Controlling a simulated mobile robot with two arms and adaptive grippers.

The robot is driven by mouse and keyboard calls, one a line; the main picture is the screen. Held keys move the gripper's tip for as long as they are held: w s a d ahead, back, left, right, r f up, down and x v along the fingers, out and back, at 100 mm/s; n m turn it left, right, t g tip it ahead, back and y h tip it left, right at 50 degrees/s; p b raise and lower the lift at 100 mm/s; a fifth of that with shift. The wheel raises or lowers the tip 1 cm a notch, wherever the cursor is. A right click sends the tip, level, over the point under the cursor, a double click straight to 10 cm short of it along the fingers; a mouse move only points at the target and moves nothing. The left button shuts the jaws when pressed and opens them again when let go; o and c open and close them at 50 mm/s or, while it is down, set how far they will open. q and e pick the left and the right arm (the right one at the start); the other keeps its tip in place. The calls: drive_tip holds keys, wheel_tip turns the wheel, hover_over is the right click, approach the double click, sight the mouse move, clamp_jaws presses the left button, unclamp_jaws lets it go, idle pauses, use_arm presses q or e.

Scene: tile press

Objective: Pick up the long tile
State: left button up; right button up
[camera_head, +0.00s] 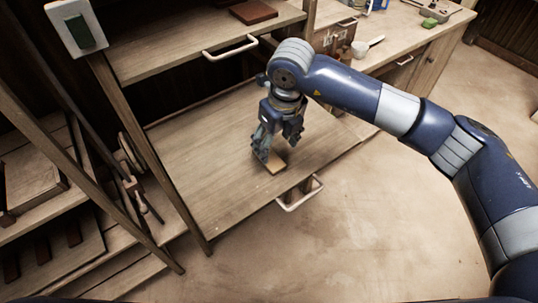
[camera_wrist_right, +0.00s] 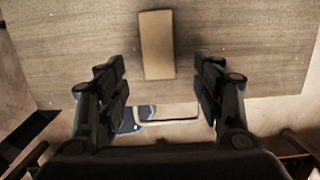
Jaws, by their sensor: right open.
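The long tile (camera_head: 277,167) is a tan rectangular piece lying flat on the pulled-out lower wooden board (camera_head: 205,160). In the right wrist view the tile (camera_wrist_right: 157,45) lies lengthwise ahead of the fingers, in line with the gap between them. My right gripper (camera_head: 270,150) points down just above the tile and partly hides it. In the right wrist view the right gripper (camera_wrist_right: 162,90) is open, with a finger to each side and nothing between. I cannot tell whether it touches the tile. My left gripper is not in view.
A white handle (camera_head: 300,195) juts from the lower board's front edge. An upper board (camera_head: 200,45) with a white handle (camera_head: 230,48) carries a reddish-brown block (camera_head: 253,11). A counter (camera_head: 415,30) stands at the back right. The lower board is otherwise bare.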

sight(270, 158)
drive_tip(key=shift+w+a+f, duration=0.1)
drive_tip(key=shift+f, duration=0.65)
drive_tip(key=shift+w+a+f+p, duration=0.15)
drive_tip(key=shift+f+p, duration=0.1)
drive_tip(key=shift+p, duration=0.15)
drive_tip(key=f, duration=0.1)
drive_tip(key=f+p, duration=0.1)
drive_tip(key=w+a+f, duration=0.1)
drive_tip(key=shift+f, duration=0.2)
drive_tip(key=shift+w+f+p, duration=0.1)
drive_tip(key=shift+f+p, duration=0.2)
drive_tip(key=shift+f, duration=0.25)
drive_tip(key=c, duration=1.2)
